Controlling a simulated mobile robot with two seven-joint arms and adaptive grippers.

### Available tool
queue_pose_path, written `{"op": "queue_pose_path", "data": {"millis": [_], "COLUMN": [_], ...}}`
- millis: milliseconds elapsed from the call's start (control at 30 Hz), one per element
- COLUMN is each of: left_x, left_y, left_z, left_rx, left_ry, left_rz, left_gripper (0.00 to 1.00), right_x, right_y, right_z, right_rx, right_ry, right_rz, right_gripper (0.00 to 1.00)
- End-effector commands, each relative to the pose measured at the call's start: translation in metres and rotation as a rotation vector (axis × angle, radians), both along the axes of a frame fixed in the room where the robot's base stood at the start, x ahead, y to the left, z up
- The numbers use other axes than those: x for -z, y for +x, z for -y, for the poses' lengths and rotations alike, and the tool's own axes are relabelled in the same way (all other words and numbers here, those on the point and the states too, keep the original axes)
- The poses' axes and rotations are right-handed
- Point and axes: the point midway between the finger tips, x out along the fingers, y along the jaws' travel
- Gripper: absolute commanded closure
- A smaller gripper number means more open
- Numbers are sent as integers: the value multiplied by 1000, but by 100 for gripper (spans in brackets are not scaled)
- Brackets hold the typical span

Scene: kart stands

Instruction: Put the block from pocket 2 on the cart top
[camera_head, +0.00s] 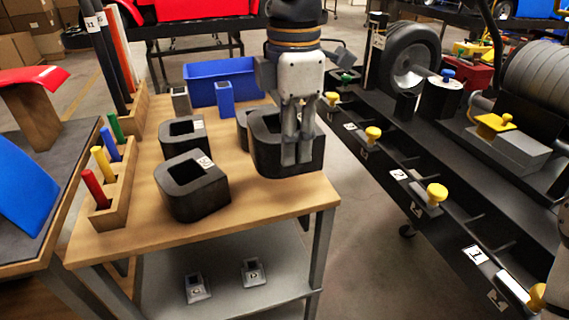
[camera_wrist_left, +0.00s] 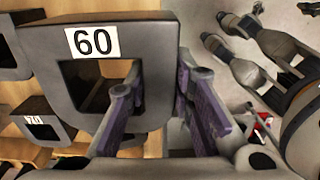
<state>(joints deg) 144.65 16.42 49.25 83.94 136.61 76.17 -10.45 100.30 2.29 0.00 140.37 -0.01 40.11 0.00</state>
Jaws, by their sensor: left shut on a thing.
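My left gripper (camera_head: 297,160) is at the right side of the wooden cart top (camera_head: 240,195). It is shut on a wall of a dark hollow block (camera_head: 267,158). In the left wrist view this block (camera_wrist_left: 60,75) carries a "60" label, and the left gripper (camera_wrist_left: 160,115) has one finger in its opening and one outside. I cannot tell whether it touches the top. A "2" label (camera_head: 398,174) marks the black rack (camera_head: 455,225) at right, beside a yellow knob (camera_head: 437,192). The pocket interior is largely hidden.
Dark hollow blocks (camera_head: 190,190) (camera_head: 183,135) stand left of the held one, with another partly hidden behind it. A blue bin (camera_head: 215,72) is at the back. Wooden racks with coloured rods (camera_head: 103,165) line the left edge. The front of the top is clear.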

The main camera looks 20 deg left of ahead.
Motion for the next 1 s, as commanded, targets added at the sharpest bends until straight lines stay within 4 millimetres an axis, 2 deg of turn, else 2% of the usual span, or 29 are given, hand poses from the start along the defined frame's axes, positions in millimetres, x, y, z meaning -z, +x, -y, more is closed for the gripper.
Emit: {"op": "queue_pose_path", "data": {"millis": [33, 100, 200, 367, 533, 900, 933, 1000], "left_x": [23, 37, 49, 58, 86, 94, 95, 95], "left_y": [10, 21, 32, 42, 45, 45, 45, 45], "left_z": [-3, -6, -10, -13, -14, -14, -14, -14], "left_rx": [-1, -1, -1, -1, 2, 0, 0, 0], "left_ry": [0, 1, 1, -1, 2, 0, 1, 1], "left_rz": [-19, -18, -13, -8, -8, -5, -6, -6], "left_gripper": [100, 100, 100, 100, 100, 100, 73, 58], "right_x": [7, 10, 12, 13, 13, 13, 13, 13], "right_y": [-7, -11, -13, -14, -14, -14, -14, -14], "right_z": [0, 0, 0, 0, 0, 0, 0, 0], "right_rx": [0, 0, 0, 0, 0, 0, 0, 0], "right_ry": [0, 0, 0, 0, 0, 0, 0, 0], "right_rz": [-27, -38, -47, -53, -52, -51, -51, -51], "right_gripper": [58, 58, 58, 58, 58, 58, 58, 58]}}
